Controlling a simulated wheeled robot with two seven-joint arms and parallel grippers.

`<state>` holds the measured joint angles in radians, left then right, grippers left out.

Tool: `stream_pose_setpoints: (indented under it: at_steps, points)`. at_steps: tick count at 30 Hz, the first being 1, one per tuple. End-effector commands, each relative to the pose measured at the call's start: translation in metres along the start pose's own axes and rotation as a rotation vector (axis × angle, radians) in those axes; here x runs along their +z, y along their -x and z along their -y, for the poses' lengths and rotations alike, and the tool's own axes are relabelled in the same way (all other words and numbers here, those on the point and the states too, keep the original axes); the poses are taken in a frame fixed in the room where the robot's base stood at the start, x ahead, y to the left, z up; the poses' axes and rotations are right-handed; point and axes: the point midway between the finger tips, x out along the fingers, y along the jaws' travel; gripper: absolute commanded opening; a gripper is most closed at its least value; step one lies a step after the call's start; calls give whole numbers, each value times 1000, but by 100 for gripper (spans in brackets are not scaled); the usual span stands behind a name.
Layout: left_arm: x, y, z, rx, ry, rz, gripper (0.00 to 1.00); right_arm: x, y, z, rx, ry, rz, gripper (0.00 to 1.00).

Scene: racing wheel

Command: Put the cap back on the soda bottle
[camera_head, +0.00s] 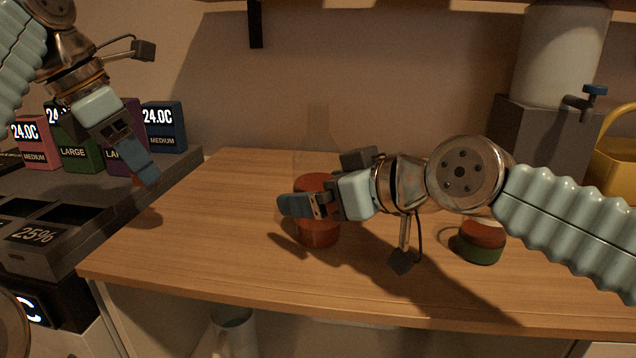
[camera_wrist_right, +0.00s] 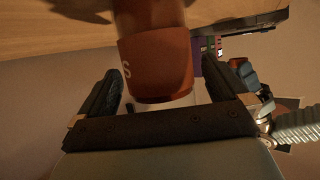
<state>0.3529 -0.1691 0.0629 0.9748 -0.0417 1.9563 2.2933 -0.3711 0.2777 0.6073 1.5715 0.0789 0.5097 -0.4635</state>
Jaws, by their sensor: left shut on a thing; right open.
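The red-brown soda bottle (camera_head: 318,234) stands upright on the wooden table, partly hidden behind my right gripper (camera_head: 300,205). In the right wrist view the bottle (camera_wrist_right: 155,62) shows between the two dark fingers, with part of a white letter on it. The right gripper is open around it; I cannot tell whether a finger touches. My left gripper (camera_head: 148,176) hangs at the upper left, above the table's left edge and well away from the bottle. It is shut on a small reddish thing (camera_head: 138,182), apparently the cap, mostly hidden by the fingers.
A red and green round container (camera_head: 481,243) stands on the table under my right arm. At the left is a dark rack (camera_head: 45,240) with coloured boxes (camera_head: 163,127). A grey dispenser (camera_head: 545,135) and a yellow basket (camera_head: 614,165) are at the back right. The table's front is clear.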

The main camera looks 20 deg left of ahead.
Motion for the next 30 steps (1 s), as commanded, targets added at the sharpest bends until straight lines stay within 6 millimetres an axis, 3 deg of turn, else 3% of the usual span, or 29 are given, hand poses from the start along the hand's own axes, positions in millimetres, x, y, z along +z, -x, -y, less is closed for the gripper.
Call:
stream_pose_setpoints:
  at_steps: [3, 13, 27, 30]
  points:
    - [1, 2, 0, 0, 0, 0, 11, 0, -9, 1, 0, 2, 0, 100]
    - [1, 2, 0, 0, 0, 0, 11, 0, -10, 0, 1, 1, -1, 100]
    - [1, 2, 0, 0, 0, 0, 11, 0, -9, 0, 1, 1, -1, 30]
    - [1, 2, 0, 0, 0, 0, 11, -1, -9, 0, 2, 2, -3, 30]
